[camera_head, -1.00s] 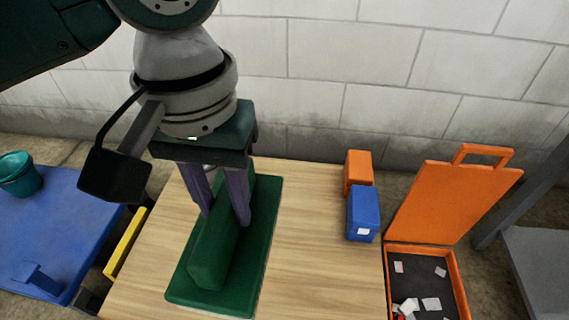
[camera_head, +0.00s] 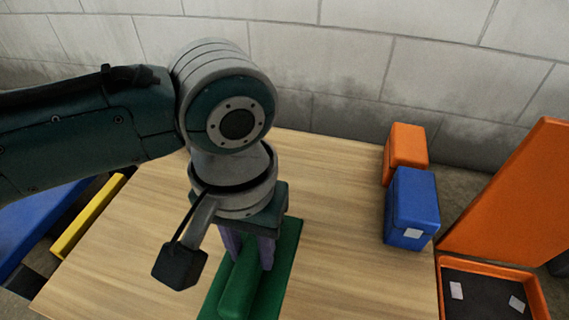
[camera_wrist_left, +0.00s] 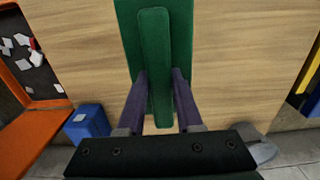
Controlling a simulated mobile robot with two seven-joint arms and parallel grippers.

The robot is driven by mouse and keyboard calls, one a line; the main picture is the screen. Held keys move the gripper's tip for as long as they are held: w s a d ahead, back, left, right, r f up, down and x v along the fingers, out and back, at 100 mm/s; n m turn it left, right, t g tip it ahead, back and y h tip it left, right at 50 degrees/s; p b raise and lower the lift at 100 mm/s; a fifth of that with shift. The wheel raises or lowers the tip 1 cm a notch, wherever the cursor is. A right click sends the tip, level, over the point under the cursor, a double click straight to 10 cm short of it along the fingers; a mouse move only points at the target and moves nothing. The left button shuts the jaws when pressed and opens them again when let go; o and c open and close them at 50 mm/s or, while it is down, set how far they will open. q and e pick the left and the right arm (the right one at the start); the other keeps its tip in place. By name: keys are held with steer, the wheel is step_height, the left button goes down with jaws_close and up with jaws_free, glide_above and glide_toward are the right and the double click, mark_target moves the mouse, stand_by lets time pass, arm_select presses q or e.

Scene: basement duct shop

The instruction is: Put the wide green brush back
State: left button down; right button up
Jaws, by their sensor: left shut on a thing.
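The wide green brush has a long, wide flat base (camera_head: 289,262) with a raised bar-shaped grip (camera_head: 240,284) along it. It is over the wooden table, and its near end is cut off by the bottom of the head view. My left gripper (camera_head: 248,250) points down and is shut on the raised grip. In the left wrist view, the purple fingers of my left gripper (camera_wrist_left: 160,104) stand on both sides of the green grip (camera_wrist_left: 155,60). I cannot tell whether the base touches the table. My right gripper is not in view.
The wooden table (camera_head: 345,240) is bare around the brush. An orange block (camera_head: 406,150) and a blue block (camera_head: 413,208) stand at its right edge. An open orange case (camera_head: 515,195) is further right. A yellow bar (camera_head: 88,215) and blue surface (camera_head: 38,218) are left.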

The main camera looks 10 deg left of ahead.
mark_target(258, 278)
arm_select(q)
step_height(258, 278, down, 10)
steer(key=b, duration=0.6)
steer(key=shift+w+r, duration=0.15)
steer(key=shift+r, duration=0.3)
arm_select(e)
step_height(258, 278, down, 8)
arm_select(q)
steer(key=shift+f, duration=0.15)
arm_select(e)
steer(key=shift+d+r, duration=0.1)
arm_select(q)
steer(key=c, duration=0.6)
jaws_free()
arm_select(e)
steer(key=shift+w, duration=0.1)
